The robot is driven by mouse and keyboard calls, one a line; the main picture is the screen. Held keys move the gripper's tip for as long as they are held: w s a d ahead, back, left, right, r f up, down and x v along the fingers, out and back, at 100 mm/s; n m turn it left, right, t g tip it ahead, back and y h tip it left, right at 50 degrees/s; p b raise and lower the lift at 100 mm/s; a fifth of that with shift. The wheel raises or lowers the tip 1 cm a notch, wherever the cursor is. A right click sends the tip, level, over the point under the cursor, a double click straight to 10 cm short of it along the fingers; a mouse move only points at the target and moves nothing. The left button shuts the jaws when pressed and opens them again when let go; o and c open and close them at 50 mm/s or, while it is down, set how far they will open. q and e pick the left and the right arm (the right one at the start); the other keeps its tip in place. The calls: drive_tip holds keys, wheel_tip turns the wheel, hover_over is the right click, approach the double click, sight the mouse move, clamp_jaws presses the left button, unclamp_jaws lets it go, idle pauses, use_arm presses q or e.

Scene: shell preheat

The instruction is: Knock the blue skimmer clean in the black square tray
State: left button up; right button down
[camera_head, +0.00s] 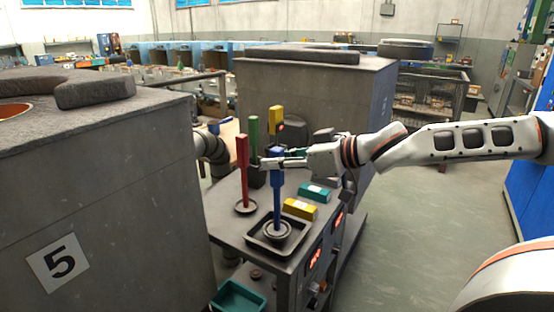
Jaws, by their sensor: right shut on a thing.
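The blue skimmer (277,198) stands upright, its round dark head (278,229) low inside the black square tray (263,245). Whether the head touches the tray floor I cannot tell. My right gripper (270,160) comes in from the right and is shut on the upper part of the blue handle. The tray sits at the front of a dark grey cart top. My left gripper is not in view.
A red skimmer (242,172) stands close left of the tray. Green (253,135) and yellow (276,119) handles rise behind the gripper. A furnace marked 5 (120,185) fills the left; floor at right is clear.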

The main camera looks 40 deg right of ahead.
sight(277, 148)
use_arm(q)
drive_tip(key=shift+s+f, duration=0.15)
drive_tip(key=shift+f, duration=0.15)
use_arm(e)
drive_tip(key=shift+f, duration=0.7)
idle(0.6)
drive_tip(key=shift+r, duration=1.6)
wheel_tip(277, 148, up, 2)
drive_tip(key=shift+r+p, duration=0.15)
drive_tip(key=shift+p, duration=0.4)
drive_tip(key=shift+r+p, duration=0.65)
drive_tip(key=shift+r, duration=1.15)
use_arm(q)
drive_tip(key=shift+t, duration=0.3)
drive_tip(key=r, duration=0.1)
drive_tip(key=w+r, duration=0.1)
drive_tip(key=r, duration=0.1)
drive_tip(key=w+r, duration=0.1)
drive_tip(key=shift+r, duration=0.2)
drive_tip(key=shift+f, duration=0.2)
use_arm(e)
drive_tip(key=shift+f, duration=0.1)
